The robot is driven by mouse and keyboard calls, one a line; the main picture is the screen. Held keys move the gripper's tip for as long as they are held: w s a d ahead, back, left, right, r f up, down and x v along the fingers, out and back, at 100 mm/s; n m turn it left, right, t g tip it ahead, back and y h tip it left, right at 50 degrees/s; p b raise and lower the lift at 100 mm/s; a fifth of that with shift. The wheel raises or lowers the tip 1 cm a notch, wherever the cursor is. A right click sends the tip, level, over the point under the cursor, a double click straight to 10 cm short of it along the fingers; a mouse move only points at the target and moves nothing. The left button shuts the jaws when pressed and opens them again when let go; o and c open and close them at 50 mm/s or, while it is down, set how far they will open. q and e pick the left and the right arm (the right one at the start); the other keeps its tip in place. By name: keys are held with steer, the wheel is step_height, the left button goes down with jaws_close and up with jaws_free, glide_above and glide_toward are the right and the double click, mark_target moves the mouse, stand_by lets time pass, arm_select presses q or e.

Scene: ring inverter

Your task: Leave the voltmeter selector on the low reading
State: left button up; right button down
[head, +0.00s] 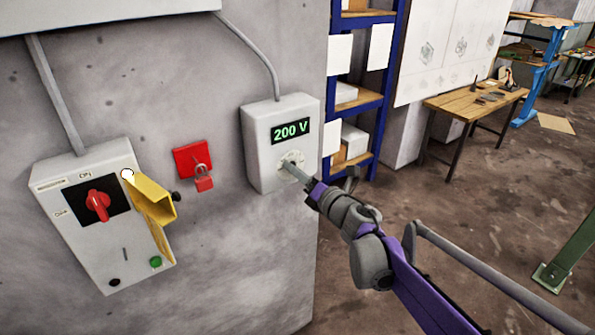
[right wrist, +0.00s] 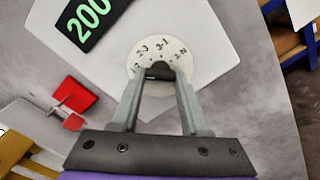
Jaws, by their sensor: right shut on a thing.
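The voltmeter (head: 263,160) is a white box on the concrete wall, and its green display (head: 290,132) reads 200 V. Its selector (right wrist: 160,70) is a dark knob on a round white dial (right wrist: 141,52) with small printed marks such as 2-3 and 3-1. My right gripper (head: 290,164) is at the dial below the display. In the right wrist view its two grey fingers (right wrist: 158,85) are closed on the knob and hide part of it. My left gripper is not in view.
Left of the voltmeter is a red plate with a padlock (head: 204,183). Further left is a grey switch box (head: 105,215) with a red rotary handle (head: 98,204) and a yellow bracket (head: 152,202). A blue shelf (head: 369,100) and wooden table (head: 475,103) stand to the right.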

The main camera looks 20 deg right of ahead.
stand_by(0.5)
steer(key=shift+c, duration=2)
jaws_free()
steer(key=shift+s, duration=0.1)
steer(key=b+v, duration=0.1)
steer(key=v, duration=0.9)
steer(key=shift+s, duration=0.35)
steer(key=shift+d+r, duration=0.1)
steer(key=shift+d, duration=0.1)
